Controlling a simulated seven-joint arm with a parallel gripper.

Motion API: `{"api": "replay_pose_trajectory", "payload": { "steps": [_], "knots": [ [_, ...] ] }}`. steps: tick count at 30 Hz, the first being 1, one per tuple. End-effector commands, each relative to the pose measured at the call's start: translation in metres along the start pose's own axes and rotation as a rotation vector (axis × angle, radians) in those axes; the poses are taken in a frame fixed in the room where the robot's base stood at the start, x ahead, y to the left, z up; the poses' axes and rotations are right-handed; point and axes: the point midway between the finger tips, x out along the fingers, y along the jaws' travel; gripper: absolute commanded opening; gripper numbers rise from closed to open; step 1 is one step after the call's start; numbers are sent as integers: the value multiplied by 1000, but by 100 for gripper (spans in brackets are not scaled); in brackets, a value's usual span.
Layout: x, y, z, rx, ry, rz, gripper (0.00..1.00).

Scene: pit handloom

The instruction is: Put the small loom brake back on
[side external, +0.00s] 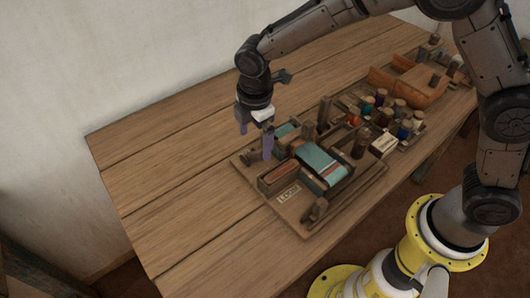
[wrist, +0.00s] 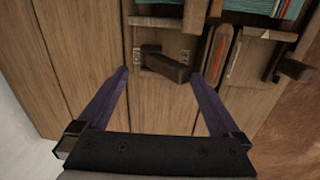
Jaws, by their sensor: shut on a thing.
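The small loom brake, a dark brown wooden lever (wrist: 166,66), lies slantwise between my fingertips in the wrist view, over the near edge of the loom's board. My gripper (wrist: 160,72) has its two purple fingers at either end of it and is shut on it, though small gaps seem to show. In the side external view my gripper (side external: 254,145) points down at the left end of the small loom (side external: 320,160), which carries teal cloth. The brake is small there and partly hidden by the fingers. Whether it is seated on the board cannot be told.
A red shuttle-like piece (wrist: 216,52) lies in a wooden slot right of the brake. Another dark knob (wrist: 296,69) stands farther right. Several thread spools (side external: 380,105) and an orange-brown wooden box (side external: 415,83) stand behind the loom. The table's left part (side external: 160,150) is clear.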

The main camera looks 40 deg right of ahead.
Motion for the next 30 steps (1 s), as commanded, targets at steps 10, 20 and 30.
{"api": "replay_pose_trajectory", "payload": {
  "steps": [10, 20, 30],
  "knots": [
    [28, 29, 3, -30, 22, 106, 52],
    [27, 23, 3, -31, 22, 107, 52],
    [27, 21, 3, -32, 22, 108, 89]
  ]
}}
